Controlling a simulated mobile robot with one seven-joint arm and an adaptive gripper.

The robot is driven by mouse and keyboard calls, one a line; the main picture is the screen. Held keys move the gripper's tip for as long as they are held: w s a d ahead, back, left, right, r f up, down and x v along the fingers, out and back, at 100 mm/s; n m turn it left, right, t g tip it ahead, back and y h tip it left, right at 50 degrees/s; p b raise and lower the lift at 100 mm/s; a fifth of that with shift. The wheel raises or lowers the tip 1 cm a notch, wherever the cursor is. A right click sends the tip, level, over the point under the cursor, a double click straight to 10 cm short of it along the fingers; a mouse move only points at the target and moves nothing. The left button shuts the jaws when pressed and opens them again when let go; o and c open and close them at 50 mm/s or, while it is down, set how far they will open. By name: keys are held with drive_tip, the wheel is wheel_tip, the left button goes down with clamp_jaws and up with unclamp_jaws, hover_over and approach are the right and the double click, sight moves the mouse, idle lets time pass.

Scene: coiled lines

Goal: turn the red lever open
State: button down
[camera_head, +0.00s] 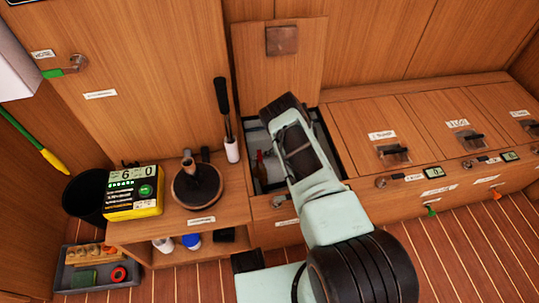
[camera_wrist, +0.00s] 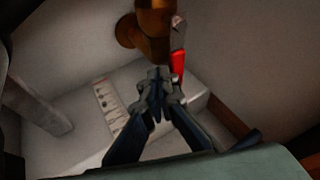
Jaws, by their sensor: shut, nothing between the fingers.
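The red lever (camera_wrist: 178,62) shows in the wrist view, on the right side of a brown, brass-like fitting (camera_wrist: 153,22). A grey metal part joins it at its upper end. My gripper (camera_wrist: 160,74) is shut and empty, its tips just below the fitting and slightly left of the lever's lower end. I cannot tell whether the tips touch the lever. In the head view, the red lever (camera_head: 259,157) is a small red shape inside the open locker (camera_head: 257,185), left of my arm. My arm reaches down into this locker and hides much of its inside; the gripper is hidden there.
The locker's raised wooden lid (camera_head: 279,65) stands behind my arm. Closed lids with latches (camera_head: 394,153) lie to the right. A shelf at left holds a yellow box (camera_head: 134,192) and a dark round winch (camera_head: 197,187). In the wrist view, pale walls surround the gripper closely.

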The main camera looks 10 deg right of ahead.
drive_tip(key=shift+w+a+b, duration=0.15)
drive_tip(key=shift+a+b, duration=0.3)
drive_tip(key=shift+a, duration=0.25)
drive_tip(key=shift+r, duration=0.15)
